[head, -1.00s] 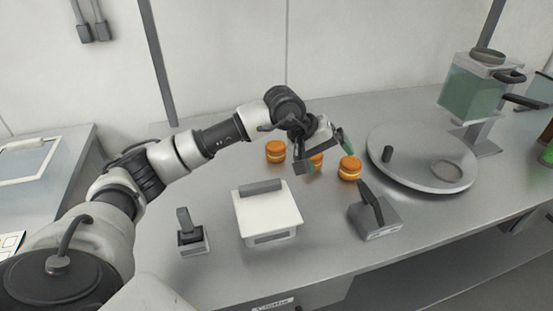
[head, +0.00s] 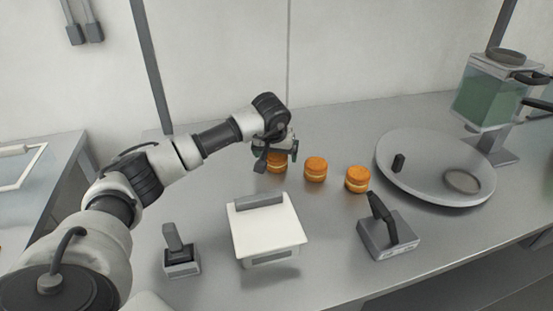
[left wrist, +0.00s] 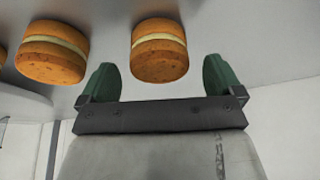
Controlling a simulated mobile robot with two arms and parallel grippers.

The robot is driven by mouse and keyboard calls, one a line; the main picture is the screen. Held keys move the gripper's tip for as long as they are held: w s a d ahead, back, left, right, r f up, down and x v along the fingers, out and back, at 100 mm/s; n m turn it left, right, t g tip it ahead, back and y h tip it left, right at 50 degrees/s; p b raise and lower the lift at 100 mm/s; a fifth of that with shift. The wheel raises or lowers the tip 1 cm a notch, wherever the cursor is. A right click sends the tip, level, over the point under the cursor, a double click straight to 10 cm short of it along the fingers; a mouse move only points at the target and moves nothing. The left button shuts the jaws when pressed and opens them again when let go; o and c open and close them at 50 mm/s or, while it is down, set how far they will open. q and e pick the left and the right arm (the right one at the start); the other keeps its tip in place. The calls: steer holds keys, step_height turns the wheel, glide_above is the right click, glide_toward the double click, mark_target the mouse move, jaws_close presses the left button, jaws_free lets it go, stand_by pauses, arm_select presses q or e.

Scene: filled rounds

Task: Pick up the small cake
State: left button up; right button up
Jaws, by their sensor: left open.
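Three small orange cakes with a pale cream layer stand in a row on the grey counter: a left one (head: 277,167), a middle one (head: 315,170) and a right one (head: 357,179). My left gripper (head: 278,154) is open at the left cake and partly covers it. In the left wrist view a cake (left wrist: 159,52) lies ahead, in line with the gap between the green fingertips (left wrist: 160,78). The fingers are not closed on it. Another cake (left wrist: 53,52) sits to its left, with a sliver of a third at the edge. My right gripper is not in view.
A white box with a grey handle (head: 266,232) stands in front of the cakes. A small grey device (head: 181,258) and a grey handled block (head: 388,238) flank it. A round grey platter (head: 430,150) and a green-filled dispenser (head: 488,92) are at right.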

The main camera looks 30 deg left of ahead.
arm_select(q)
steer(key=x, duration=0.2)
steer(key=shift+w+f, duration=0.1)
steer(key=shift+f, duration=0.1)
steer(key=shift+r, duration=0.1)
steer(key=c, duration=0.7)
steer(key=shift+c, duration=0.2)
